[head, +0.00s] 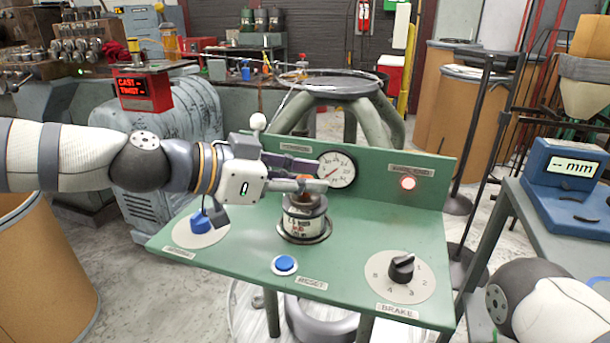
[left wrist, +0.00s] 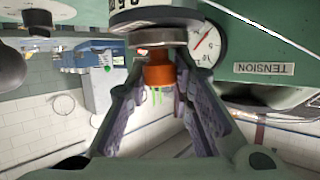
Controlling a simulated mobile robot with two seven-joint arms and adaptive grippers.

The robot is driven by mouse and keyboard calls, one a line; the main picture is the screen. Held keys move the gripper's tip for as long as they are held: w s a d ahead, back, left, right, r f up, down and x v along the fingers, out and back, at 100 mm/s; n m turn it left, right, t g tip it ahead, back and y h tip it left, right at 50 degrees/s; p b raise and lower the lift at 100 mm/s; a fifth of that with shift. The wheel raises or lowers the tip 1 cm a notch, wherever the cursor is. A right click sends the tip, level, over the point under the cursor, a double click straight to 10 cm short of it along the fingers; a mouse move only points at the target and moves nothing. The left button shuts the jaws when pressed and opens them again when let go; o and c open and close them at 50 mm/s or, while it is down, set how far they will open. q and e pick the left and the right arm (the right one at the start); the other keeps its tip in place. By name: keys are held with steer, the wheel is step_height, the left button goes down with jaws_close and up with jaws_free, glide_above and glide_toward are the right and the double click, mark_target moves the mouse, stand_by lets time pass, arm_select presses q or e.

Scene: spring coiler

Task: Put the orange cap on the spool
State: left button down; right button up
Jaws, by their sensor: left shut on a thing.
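My left gripper (head: 300,178) comes in from the left, just over the spool's top, shut on the orange cap (head: 304,179). In the left wrist view, which is upside down, the orange cap (left wrist: 158,74) lies between the fingers against a grey disc at the spool's (left wrist: 152,15) top. I cannot tell whether it is seated. The fingers hide much of the cap in the head view. My right gripper is out of view.
The green bench (head: 240,259) carries a blue reset button (head: 284,264), a black brake knob (head: 401,268) and a blue knob (head: 200,221) at the left.

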arm_select(q)
steer(key=shift+f, duration=0.2)
steer(key=c, duration=1.4)
jaws_free()
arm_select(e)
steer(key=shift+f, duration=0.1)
arm_select(q)
steer(key=shift+r, duration=0.1)
steer(key=shift+r, duration=0.4)
steer(key=p+v, duration=0.2)
steer(key=v, duration=1)
steer(key=shift+s+r, duration=0.1)
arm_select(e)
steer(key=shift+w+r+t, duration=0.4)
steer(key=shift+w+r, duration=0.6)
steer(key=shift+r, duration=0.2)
